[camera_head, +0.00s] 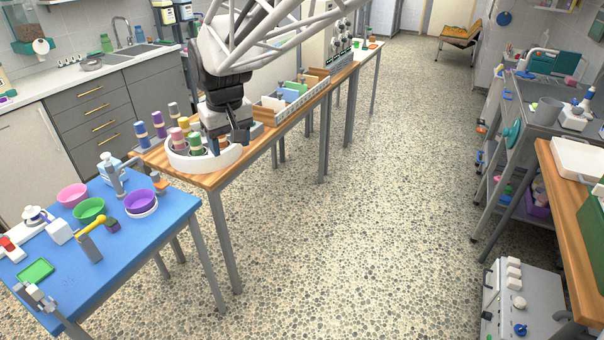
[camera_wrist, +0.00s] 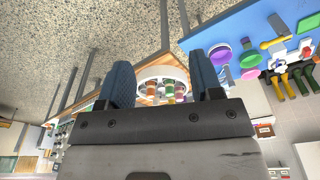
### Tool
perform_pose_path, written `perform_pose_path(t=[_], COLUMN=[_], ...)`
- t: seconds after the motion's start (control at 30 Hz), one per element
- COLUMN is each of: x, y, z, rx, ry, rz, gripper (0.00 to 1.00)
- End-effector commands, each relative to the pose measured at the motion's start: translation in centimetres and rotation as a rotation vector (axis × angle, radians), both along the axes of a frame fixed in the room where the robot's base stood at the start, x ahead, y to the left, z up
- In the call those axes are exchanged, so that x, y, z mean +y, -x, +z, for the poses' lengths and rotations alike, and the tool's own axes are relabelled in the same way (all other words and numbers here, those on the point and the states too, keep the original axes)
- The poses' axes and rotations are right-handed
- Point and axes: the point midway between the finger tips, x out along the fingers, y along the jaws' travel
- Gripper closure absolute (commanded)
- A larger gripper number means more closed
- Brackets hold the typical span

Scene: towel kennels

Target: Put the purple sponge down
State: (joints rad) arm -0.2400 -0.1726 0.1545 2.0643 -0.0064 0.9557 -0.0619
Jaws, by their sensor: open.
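A small dark purple block (camera_head: 112,226), which looks like the purple sponge, rests on the blue table (camera_head: 160,235) beside the yellow-topped grey post (camera_head: 92,240). My gripper (camera_head: 230,142) is over the round white tray (camera_head: 235,155) of coloured bottles on the wooden table, to the right of the blue table. Its two fingers are apart with nothing between them in the wrist view (camera_wrist: 162,82). The tray shows beyond the fingers there.
Near the block are a green bowl (camera_head: 89,209), a pink bowl (camera_head: 72,195) and a purple bowl (camera_head: 140,201). A white bottle (camera_head: 108,165) and a tap-like fitting stand behind them. A compartment box (camera_head: 290,97) stands farther along the wooden table.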

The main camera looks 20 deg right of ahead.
Motion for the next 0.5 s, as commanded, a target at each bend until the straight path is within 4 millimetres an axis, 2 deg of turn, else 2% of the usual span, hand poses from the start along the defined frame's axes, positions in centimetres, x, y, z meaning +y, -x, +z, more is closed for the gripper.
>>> perform_pose_path(t=[0.03,0.2,0.5], x=[-1.1,-4.3,-8.9], y=[1.4,5.7,13.5], z=[0.3,0.6,0.2], rx=[-0.006,-0.020,-0.046], ry=[-0.002,-0.006,-0.013], rz=[-0.017,-0.068,-0.161], gripper=[0.41,0.41,0.41])
